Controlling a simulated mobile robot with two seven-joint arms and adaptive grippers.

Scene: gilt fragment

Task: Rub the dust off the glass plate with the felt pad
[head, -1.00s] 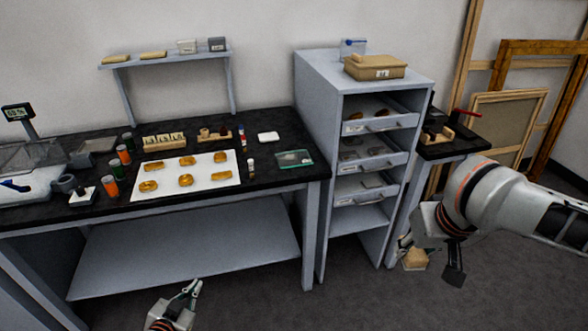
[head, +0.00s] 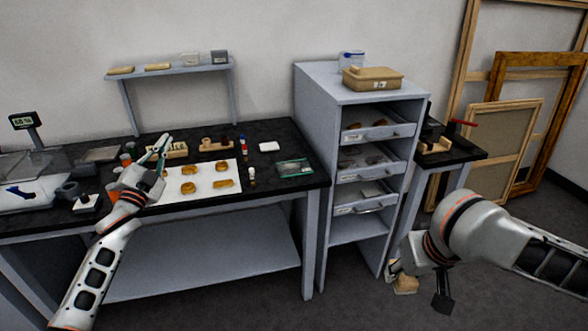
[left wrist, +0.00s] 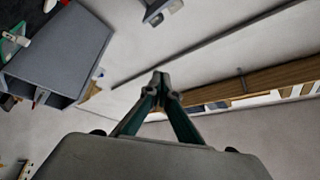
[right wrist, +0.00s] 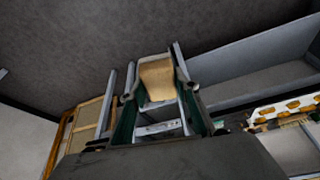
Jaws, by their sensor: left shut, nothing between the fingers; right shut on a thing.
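A flat green-edged pane (head: 294,168), which looks like the glass plate, lies on the black bench near its right end; dust on it is too small to tell. My right gripper (head: 399,270) is low, in front of the drawer cabinet's right side. It is shut on a tan block (right wrist: 157,80), which looks like the felt pad; the block also shows in the head view (head: 405,285). My left gripper (head: 162,146) is shut and empty above the left part of the bench, left of the pane. Its fingertips meet in the left wrist view (left wrist: 160,80).
A white sheet (head: 208,196) with several gilt pieces lies left of the pane. A white slab (head: 270,146) lies behind the pane. The grey drawer cabinet (head: 350,95) stands right of the bench, with a tan box (head: 372,79) on top. A wall shelf (head: 180,72) hangs behind.

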